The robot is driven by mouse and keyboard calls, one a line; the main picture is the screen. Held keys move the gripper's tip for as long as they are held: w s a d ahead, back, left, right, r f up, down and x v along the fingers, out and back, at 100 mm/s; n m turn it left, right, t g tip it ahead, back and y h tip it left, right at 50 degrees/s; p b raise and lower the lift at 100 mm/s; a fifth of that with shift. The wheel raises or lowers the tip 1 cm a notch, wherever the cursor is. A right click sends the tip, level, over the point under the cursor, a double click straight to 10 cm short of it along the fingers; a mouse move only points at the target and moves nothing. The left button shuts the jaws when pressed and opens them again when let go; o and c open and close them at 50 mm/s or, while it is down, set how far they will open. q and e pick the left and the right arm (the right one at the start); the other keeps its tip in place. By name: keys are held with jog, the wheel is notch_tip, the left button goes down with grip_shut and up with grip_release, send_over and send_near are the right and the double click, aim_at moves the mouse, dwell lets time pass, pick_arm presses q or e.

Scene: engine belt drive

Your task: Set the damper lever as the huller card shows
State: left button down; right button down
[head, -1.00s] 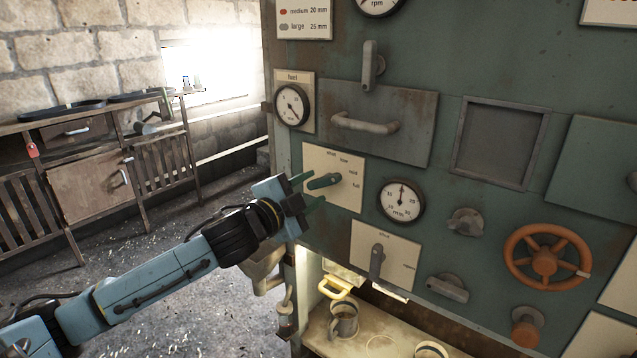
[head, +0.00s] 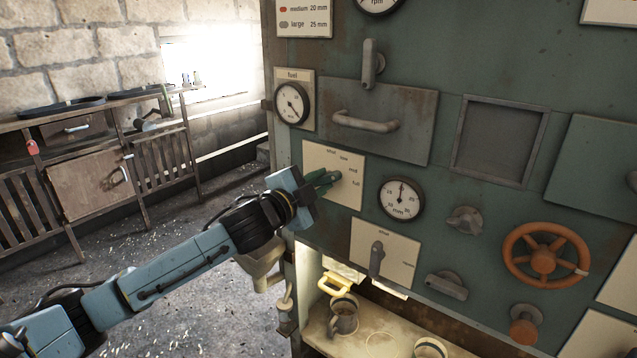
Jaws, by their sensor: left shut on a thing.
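A pale plate (head: 348,195) on the machine's green front carries a dark green lever (head: 336,175). Its marks look like low, mid and full, with a blurred one at the upper left. My left gripper (head: 322,183) is shut on this lever from the left, and its fingers hide most of the handle, so its exact setting is hard to read. No damper name shows on the plate. A card (head: 305,15) at the top, cut off by the frame, reads medium 20 mm beside a red mark and large 25 mm beside a grey one. My right gripper is not in view.
A round mm gauge (head: 401,199) sits right of the lever plate. Below is another plate (head: 400,248) with a grey lever (head: 376,259). An orange handwheel (head: 544,262) and grey knob (head: 465,221) are at right. A shelf below holds a metal mug (head: 343,318).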

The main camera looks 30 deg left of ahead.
pick_arm(q)
jog(key=shift+n, duration=0.3)
jog(key=n+p, duration=0.2)
jog(key=shift+n, duration=0.4)
jog(key=shift+n+p, duration=1.2)
jog(key=shift+n, duration=0.1)
jog(key=c, duration=1.3)
grip_release()
jog(key=s, duration=0.4)
jog(key=s+b, duration=0.1)
jog(key=s, duration=0.4)
jog(key=s+a, duration=0.1)
jog(key=s, duration=0.3)
jog(key=shift+s, duration=0.2)
